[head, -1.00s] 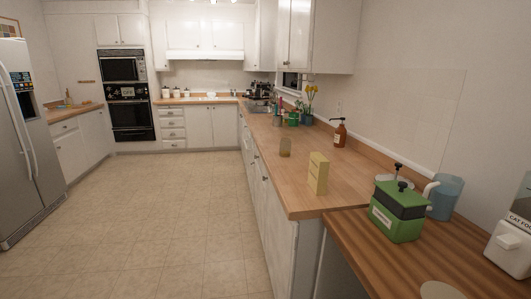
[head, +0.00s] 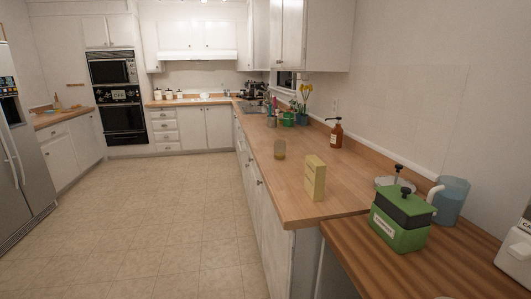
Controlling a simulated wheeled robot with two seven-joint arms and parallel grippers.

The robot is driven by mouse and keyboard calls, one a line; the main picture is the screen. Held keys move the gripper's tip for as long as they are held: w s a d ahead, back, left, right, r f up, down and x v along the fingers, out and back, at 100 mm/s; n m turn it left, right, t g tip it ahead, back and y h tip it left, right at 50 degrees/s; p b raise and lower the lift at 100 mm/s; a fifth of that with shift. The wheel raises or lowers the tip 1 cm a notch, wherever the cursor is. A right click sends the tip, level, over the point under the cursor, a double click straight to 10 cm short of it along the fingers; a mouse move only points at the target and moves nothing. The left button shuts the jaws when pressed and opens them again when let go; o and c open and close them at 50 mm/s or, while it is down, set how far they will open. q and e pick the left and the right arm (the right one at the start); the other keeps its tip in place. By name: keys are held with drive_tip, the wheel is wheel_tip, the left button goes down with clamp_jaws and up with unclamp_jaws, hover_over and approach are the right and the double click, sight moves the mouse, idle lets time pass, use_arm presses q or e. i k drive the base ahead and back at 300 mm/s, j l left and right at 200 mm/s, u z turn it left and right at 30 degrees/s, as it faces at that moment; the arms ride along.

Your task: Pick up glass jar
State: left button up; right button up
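Neither of my grippers shows in the head view.
A green box with a dark lid (head: 400,219), a blue pitcher (head: 451,200) and a white container (head: 515,253) stand on the nearer counter at right. A brown pump bottle (head: 336,133) stands by the wall. The tiled floor (head: 170,220) left of the counter is clear.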

sight(280, 145)
drive_tip(key=k+j, duration=0.15)
drive_tip(key=i+j, duration=0.25)
drive_tip(key=i+j+z, duration=0.15)
drive_tip(key=j, duration=0.35)
drive_tip(key=i+j, duration=0.3)
drive_tip(key=i+j+z, duration=0.1)
drive_tip(key=j, duration=0.35)
drive_tip(key=i+j, duration=0.35)
drive_tip(key=j+z, duration=0.05)
